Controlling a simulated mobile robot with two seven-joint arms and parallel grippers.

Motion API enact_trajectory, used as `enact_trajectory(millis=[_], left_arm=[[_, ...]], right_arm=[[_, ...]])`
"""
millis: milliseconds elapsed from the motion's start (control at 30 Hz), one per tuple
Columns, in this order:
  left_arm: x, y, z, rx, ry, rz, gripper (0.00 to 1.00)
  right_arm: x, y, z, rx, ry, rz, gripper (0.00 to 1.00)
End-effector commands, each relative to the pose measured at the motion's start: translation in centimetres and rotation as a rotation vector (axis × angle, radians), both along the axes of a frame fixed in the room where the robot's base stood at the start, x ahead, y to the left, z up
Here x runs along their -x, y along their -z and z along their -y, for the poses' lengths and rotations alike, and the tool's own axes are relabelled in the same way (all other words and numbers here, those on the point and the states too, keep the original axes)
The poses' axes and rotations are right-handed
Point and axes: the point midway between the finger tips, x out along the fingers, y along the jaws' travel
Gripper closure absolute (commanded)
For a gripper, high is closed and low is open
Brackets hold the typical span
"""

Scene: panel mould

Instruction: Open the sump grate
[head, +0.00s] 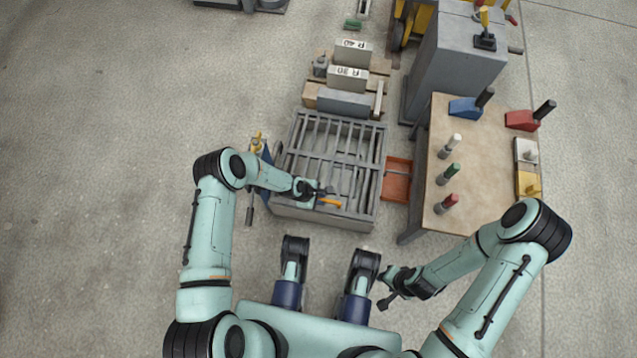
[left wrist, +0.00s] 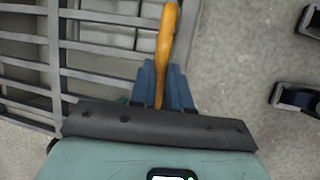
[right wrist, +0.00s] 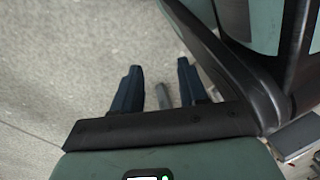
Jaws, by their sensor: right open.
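The sump grate (head: 333,147) is a grey barred panel lying flat on top of a low grey box in the middle of the head view. Its bars also show at the left of the left wrist view (left wrist: 50,73). An orange handle (head: 329,202) is at the grate's near edge. My left gripper (head: 322,191) is over that edge. In the left wrist view its blue fingers are close on both sides of the handle (left wrist: 166,38); whether the handle joins the grate is hidden. My right gripper (right wrist: 157,80) is open and empty above bare floor, away from the grate.
A wooden-topped table (head: 470,165) with several coloured handled tools stands to the right. A reddish tray (head: 396,180) lies between it and the grate box. Marked grey blocks (head: 347,79) lie on planks behind. The floor at left is clear.

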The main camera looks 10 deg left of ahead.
Motion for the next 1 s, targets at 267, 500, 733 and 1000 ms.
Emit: enact_trajectory(millis=[267,500,733,1000], left_arm=[[-0.2,-0.7,0.0,0.000,0.001,0.001,1.00],[-1.4,-5.1,0.0,0.000,0.002,0.009,1.00],[-4.3,-11.6,0.0,-0.001,-0.002,0.020,1.00],[-8.6,-17.9,0.2,0.001,-0.001,0.026,1.00]], right_arm=[[-0.4,-0.4,-0.1,0.001,-0.001,0.015,0.57],[-3.7,-3.1,-0.5,0.007,-0.011,0.123,0.57],[-7.6,-6.7,-1.1,0.013,-0.018,0.258,0.57],[-8.1,-7.0,-1.3,0.013,-0.020,0.275,0.57]])
